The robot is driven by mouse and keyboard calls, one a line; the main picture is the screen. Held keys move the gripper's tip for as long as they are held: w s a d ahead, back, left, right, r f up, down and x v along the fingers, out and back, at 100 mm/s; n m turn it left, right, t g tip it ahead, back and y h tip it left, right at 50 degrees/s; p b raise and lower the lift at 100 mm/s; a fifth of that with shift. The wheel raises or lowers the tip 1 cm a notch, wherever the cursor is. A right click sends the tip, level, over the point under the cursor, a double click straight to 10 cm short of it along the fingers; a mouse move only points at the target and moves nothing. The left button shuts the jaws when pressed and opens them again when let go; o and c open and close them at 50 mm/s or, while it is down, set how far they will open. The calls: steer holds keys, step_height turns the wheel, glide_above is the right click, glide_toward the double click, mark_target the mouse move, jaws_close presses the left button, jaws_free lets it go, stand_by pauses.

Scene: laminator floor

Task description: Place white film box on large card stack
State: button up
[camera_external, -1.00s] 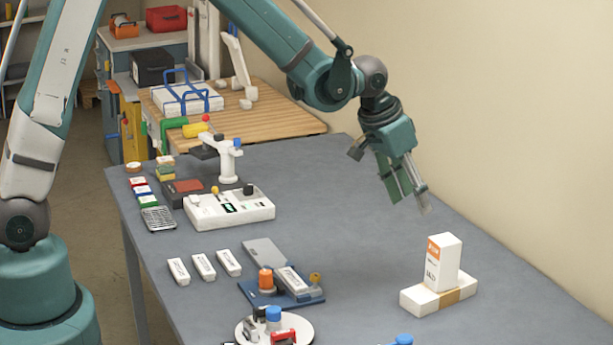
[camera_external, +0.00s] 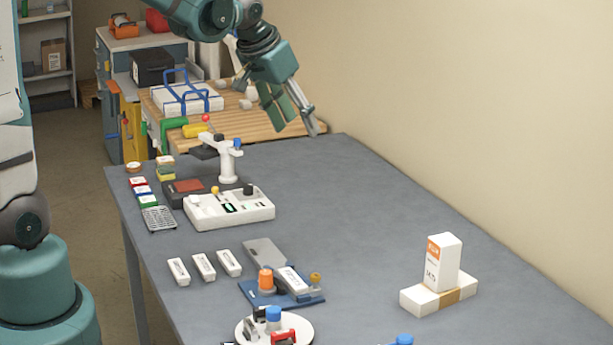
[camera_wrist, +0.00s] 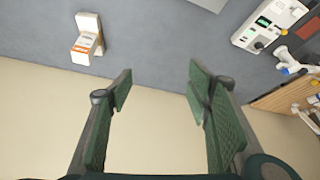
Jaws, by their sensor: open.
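The white film box (camera_external: 443,263), with an orange label, stands upright on the large card stack (camera_external: 424,302), a white flat block with a tan band, at the right of the table. In the wrist view the film box (camera_wrist: 84,46) and the card stack (camera_wrist: 90,22) show at upper left, outside the fingers. My gripper (camera_external: 295,117) is high above the far end of the table, well away from the box. It is open, and nothing is between its fingers (camera_wrist: 163,85) in the wrist view.
A white control unit (camera_external: 230,208) stands on the table's left side. Several small white boxes (camera_external: 204,266) and a blue fixture (camera_external: 282,290) lie nearer. A round white tray (camera_external: 300,328) is at the front. The table's far right area is clear.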

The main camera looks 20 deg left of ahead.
steer(key=s+a+r+n, duration=0.1)
steer(key=s+a, duration=0.5)
steer(key=a, duration=0.3)
steer(key=s+a+r+n+t+y, duration=0.1)
steer(key=s+a+n, duration=0.1)
steer(key=s+a, duration=0.5)
steer(key=s+a+r+n+t+y, duration=0.1)
steer(key=s+a+n, duration=0.1)
steer(key=s+a, duration=0.5)
steer(key=a, duration=0.5)
steer(key=shift+a+r, duration=0.15)
steer(key=shift+a, duration=0.15)
step_height(320, 180, down, 11)
steer(key=b, duration=1.1)
steer(key=shift+f, duration=0.2)
